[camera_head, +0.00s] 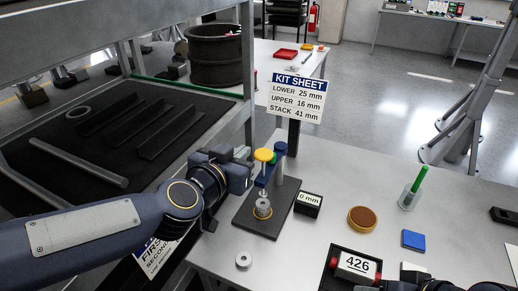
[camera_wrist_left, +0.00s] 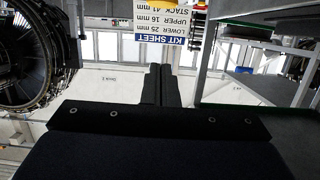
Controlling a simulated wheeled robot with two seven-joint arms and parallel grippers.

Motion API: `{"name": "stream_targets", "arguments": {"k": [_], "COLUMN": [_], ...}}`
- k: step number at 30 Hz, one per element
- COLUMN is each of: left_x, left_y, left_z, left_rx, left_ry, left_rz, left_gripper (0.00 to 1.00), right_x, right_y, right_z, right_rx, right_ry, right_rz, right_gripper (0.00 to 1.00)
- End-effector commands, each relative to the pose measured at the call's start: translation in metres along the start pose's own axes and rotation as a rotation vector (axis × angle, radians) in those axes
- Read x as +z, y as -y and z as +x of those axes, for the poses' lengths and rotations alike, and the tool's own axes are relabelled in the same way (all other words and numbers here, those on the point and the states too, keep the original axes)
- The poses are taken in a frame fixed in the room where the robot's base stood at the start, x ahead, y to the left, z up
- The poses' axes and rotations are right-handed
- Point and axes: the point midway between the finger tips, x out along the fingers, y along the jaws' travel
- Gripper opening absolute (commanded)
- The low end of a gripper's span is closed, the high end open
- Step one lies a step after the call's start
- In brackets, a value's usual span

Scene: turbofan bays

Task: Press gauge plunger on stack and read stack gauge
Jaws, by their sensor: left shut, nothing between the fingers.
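The gauge stand (camera_head: 281,166) stands on a dark base plate (camera_head: 281,222) on the table. Its yellow-topped plunger (camera_head: 263,155) is up, above a small metal stack (camera_head: 263,207) on the base. The gauge readout (camera_head: 308,200) beside the plate shows 0 mm. My left gripper (camera_head: 243,153) is just left of the plunger, at about its height, and looks apart from it. In the left wrist view its fingers (camera_wrist_left: 160,86) are together with nothing between them. A dark part of my right arm shows at the bottom right edge; its fingers cannot be made out.
The kit sheet (camera_head: 298,97) lists lower 25, upper 16, stack 41 mm. A loose metal ring (camera_head: 244,260) lies at front.

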Motion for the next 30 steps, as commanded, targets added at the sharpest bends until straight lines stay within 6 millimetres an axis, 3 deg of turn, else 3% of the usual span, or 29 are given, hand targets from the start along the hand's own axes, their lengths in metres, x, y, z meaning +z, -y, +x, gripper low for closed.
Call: {"name": "stream_targets", "arguments": {"k": [8, 20, 21, 24, 30], "left_x": [0.004, 0.004, 0.017, 0.029, 0.039], "left_y": [-0.001, 0.0, 0.0, 0.0, 0.0], "left_z": [0.022, 0.105, 0.105, 0.107, 0.11], "left_rx": [0.001, 0.0, 0.001, 0.001, 0.001], "left_ry": [0.001, 0.001, 0.002, 0.001, 0.0], "left_rz": [0.001, 0.0, 0.0, -0.001, -0.002], "left_gripper": [0.0, 0.0, 0.0, 0.0, 0.0], "right_x": [0.006, 0.02, 0.024, 0.029, 0.032], "right_y": [-0.005, -0.018, -0.022, -0.026, -0.029], "right_z": [0.012, 0.04, 0.049, 0.057, 0.062], "right_rx": [0.0, 0.0, 0.0, 0.0, 0.0], "right_ry": [0.0, 0.0, 0.0, 0.0, 0.0], "right_rz": [0.0, 0.0, 0.0, 0.0, 0.0], "right_gripper": [0.43, 0.43, 0.43, 0.43, 0.43]}}
